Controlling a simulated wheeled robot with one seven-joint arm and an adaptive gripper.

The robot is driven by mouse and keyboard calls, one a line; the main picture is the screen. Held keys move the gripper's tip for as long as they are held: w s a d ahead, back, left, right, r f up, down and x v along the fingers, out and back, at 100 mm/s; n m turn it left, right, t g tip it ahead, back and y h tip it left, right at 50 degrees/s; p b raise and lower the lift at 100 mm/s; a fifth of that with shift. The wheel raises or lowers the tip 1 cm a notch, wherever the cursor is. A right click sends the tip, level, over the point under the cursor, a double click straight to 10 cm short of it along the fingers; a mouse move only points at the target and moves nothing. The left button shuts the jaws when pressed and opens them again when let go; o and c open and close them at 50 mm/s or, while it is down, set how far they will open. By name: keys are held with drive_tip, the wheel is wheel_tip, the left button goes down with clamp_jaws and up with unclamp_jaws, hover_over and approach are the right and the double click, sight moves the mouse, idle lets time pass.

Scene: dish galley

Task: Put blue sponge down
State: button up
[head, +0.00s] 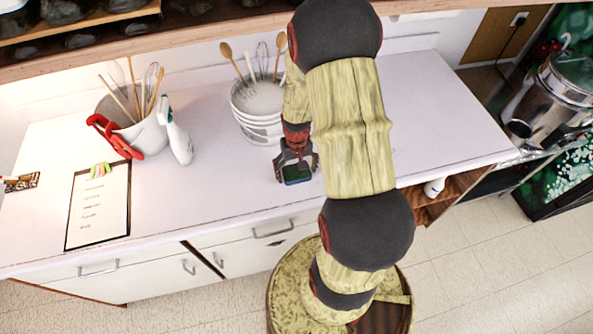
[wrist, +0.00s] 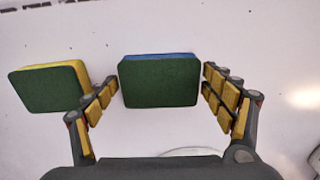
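The blue sponge (wrist: 160,82) has a green scouring face toward the wrist camera and a thin blue edge showing at its top. It lies flat between the fingers of my gripper (wrist: 160,88), at about counter level. Narrow gaps show between the fingertips and its two sides, so my gripper looks open around it. In the head view my gripper (head: 297,168) points down at the white counter, with the sponge's green face (head: 297,174) between its fingers. Whether the sponge's underside touches the counter is hard to see.
A yellow sponge with a green face (wrist: 48,87) lies just left of my gripper. Behind stands a white bucket stack (head: 258,108) with utensils. Further left are a spray bottle (head: 177,138), a utensil bucket (head: 148,130) and a clipboard (head: 98,208). The counter (head: 225,195) in front is clear.

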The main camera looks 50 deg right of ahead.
sight(297, 171)
drive_tip(key=shift+o, duration=0.3)
drive_tip(key=shift+r, duration=0.15)
drive_tip(key=shift+r, duration=0.35)
wheel_tip(297, 171, up, 11)
drive_tip(key=p, duration=0.2)
drive_tip(key=w+a+r+n+t, duration=0.2)
drive_tip(key=a+r+n, duration=0.1)
drive_tip(key=a+r, duration=0.9)
drive_tip(key=s+a+r+n+t, duration=0.3)
drive_tip(key=s+a+r, duration=0.6)
drive_tip(key=r, duration=0.4)
drive_tip(key=shift+s+a+r+t, duration=0.3)
drive_tip(key=shift+a+r, duration=0.05)
drive_tip(key=shift+a, duration=0.5)
drive_tip(key=shift+f+b, duration=0.1)
drive_tip(key=shift+b, duration=0.25)
